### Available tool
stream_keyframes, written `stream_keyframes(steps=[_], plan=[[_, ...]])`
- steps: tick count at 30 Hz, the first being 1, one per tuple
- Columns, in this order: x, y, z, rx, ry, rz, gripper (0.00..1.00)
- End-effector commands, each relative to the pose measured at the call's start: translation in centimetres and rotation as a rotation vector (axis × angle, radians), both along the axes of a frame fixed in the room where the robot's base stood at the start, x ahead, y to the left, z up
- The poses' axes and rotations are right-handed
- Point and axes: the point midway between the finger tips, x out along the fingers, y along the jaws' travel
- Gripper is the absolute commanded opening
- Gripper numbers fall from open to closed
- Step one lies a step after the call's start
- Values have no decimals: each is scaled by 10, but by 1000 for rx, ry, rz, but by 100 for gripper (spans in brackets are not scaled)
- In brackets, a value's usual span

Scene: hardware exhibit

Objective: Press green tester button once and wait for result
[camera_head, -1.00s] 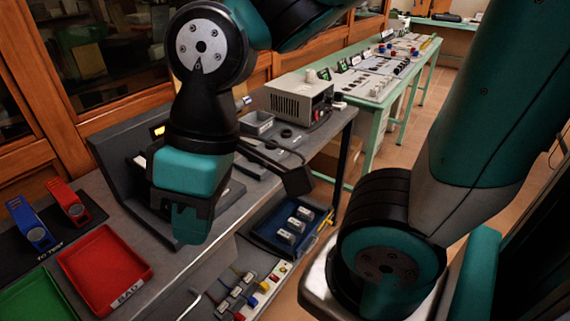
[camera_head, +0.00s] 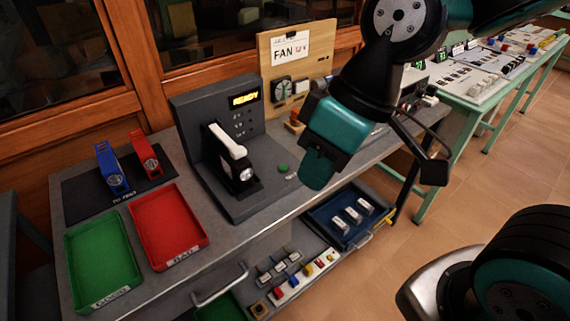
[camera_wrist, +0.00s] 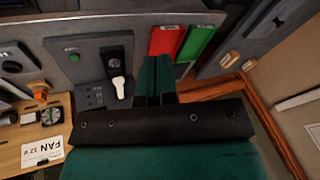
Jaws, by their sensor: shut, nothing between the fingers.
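The grey tester (camera_head: 205,115) stands on the bench, its lit display (camera_head: 244,99) reading READY. The green button (camera_head: 283,168) is on the tester's base, right of the torch. The wrist view shows the green button (camera_wrist: 75,57) too, left of my fingers. My gripper (camera_head: 314,180) is shut and empty, just right of the button in the head view and apparently apart from it. Its fingers (camera_wrist: 155,68) point away in the wrist view.
A red BAD tray (camera_head: 206,238) and a green GOOD tray (camera_head: 137,275) lie left of the tester. A blue torch (camera_head: 111,168) and a red torch (camera_head: 146,153) lie on a dark mat behind them. A fan board (camera_head: 268,60) stands behind the tester.

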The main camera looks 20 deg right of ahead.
Motion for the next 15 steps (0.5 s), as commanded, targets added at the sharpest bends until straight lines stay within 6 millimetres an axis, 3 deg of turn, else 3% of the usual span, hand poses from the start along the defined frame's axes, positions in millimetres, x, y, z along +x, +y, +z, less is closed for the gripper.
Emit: stream_keyframes(steps=[5, 9, 12, 15], plan=[[92, 10, -4, 60, -193, 111, 0], [171, 4, -31, 47, -422, 211, 0], [214, -9, -59, -5, -572, 276, 0], [244, -25, -86, -76, -693, 331, 0]])
